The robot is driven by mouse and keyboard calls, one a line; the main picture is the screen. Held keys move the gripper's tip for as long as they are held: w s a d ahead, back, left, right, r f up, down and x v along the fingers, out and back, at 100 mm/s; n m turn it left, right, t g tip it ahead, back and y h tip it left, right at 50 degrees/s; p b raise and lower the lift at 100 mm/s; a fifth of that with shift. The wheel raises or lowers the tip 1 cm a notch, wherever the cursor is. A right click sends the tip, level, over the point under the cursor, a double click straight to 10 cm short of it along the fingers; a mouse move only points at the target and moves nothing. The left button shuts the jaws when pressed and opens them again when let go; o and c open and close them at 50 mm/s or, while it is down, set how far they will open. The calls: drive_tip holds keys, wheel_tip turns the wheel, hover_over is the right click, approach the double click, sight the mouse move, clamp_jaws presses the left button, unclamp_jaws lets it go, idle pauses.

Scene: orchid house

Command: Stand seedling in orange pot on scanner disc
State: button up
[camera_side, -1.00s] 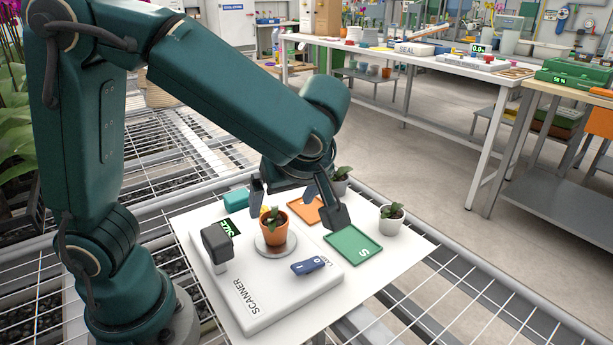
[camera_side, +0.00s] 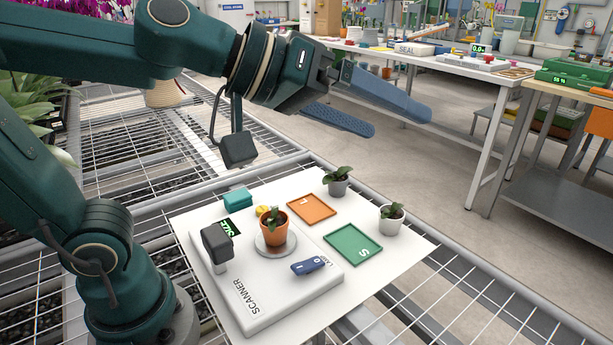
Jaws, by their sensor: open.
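The seedling in the orange pot (camera_side: 274,231) stands upright on the round metal scanner disc (camera_side: 262,250). The disc is set in the white scanner (camera_side: 262,302), which has a dark sensor head and a small green-lettered display. My gripper (camera_side: 383,113) is open and empty, raised well above and to the right of the pot, its fingers pointing right. Nothing touches the pot except the disc.
A green tray marked S (camera_side: 353,244) and an orange tray marked L (camera_side: 311,208) lie beside the scanner. Seedlings in a grey pot (camera_side: 338,187) and a white pot (camera_side: 391,219) stand behind them. A blue switch (camera_side: 310,266), teal block (camera_side: 238,200) and yellow object (camera_side: 263,212) are close by.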

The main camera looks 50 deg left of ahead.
drive_tip(key=s+a+f+m+g+y, duration=0.2)
drive_tip(key=s+a+f+g+y, duration=0.2)
drive_tip(key=s+f, duration=0.9)
drive_tip(key=a+g, duration=0.2)
drive_tip(key=a, duration=0.2)
drive_tip(key=shift+a+f+m+y, duration=0.15)
drive_tip(key=shift+m+y, duration=0.15)
drive_tip(key=shift+y, duration=0.1)
